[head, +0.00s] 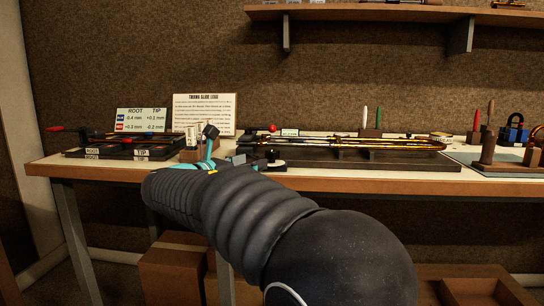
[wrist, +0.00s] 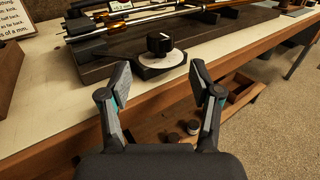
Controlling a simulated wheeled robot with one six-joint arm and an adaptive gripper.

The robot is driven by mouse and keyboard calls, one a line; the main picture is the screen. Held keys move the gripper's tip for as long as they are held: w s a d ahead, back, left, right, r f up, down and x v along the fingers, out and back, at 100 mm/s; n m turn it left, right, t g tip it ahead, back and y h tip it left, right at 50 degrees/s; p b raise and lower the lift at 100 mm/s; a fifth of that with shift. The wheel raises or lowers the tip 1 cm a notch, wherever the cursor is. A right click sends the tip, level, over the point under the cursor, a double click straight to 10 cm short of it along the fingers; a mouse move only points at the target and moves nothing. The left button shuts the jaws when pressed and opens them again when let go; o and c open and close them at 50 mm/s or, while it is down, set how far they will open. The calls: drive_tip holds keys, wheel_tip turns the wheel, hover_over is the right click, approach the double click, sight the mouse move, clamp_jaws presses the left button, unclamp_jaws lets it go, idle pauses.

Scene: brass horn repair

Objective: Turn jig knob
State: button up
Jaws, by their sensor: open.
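The jig knob (wrist: 160,42) is a black knob with a white mark, upright on a round white dial (wrist: 162,60) at the front edge of a dark jig base (wrist: 100,62). In the head view the knob (head: 271,155) stands near the bench's front edge, just right of my gripper. My gripper (wrist: 160,78) is open and empty in the wrist view. Its two fingers are spread left and right, with the knob centred beyond the gap between their tips. The fingers appear apart from the knob. My arm hides part of the bench front in the head view.
Long brass slide tubes (head: 360,143) lie along the jig behind the knob. A ROOT/TIP sign (head: 155,121) and a text card (head: 204,112) stand at the left of the bench (head: 330,183). A shelf (head: 370,14) is above. Crates (head: 175,270) sit below.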

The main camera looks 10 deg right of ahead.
sight(268, 157)
drive_tip(key=x, duration=0.8)
drive_tip(key=shift+w+d, duration=0.25)
drive_tip(key=shift+d, duration=0.05)
drive_tip(key=c, duration=1.2)
